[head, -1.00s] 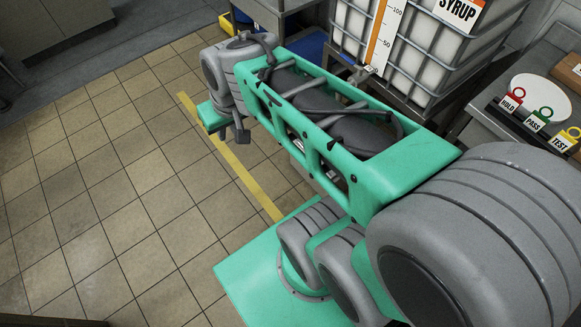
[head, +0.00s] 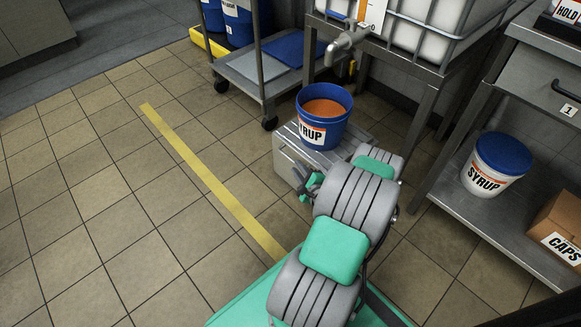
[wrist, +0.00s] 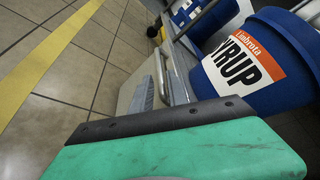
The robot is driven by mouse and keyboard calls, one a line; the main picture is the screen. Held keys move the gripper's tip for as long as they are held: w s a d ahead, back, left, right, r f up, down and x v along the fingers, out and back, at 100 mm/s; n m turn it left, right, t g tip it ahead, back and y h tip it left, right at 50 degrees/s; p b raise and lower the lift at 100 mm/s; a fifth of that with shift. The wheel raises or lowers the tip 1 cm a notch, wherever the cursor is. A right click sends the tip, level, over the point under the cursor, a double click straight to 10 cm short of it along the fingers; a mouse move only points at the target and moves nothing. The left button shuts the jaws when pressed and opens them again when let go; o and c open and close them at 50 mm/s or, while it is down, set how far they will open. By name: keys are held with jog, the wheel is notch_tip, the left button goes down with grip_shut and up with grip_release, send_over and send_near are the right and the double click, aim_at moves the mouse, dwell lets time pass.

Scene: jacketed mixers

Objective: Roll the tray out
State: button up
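The tray (head: 286,163) is a low grey metal unit with a slatted top, on the floor beneath the tap of the syrup tote. A blue bucket (head: 325,117) with a SYRUP label and orange contents stands on it. My gripper (head: 309,187) is low at the tray's near end, partly hidden by my own wrist. In the wrist view, a green gripper part with a dark edge fills the bottom. The tray's pale side and a metal bar (wrist: 163,76) lie just beyond it, with the bucket (wrist: 265,65) at right. Contact and finger opening cannot be made out.
A metal cart (head: 262,75) stands behind left. The tote's tap (head: 345,40) hangs above the bucket. A shelf (head: 470,205) at right holds a white syrup tub (head: 495,165) and a caps box (head: 560,228). Floor left of the yellow line (head: 205,175) is clear.

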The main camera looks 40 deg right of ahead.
aim_at(290, 158)
jog(key=b+x, duration=0.2)
jog(key=x, duration=0.4)
jog(key=shift+w+a+f, duration=0.1)
jog(key=shift+w+a, duration=0.05)
jog(key=shift+w, duration=0.3)
grip_shut()
dwell(0.9)
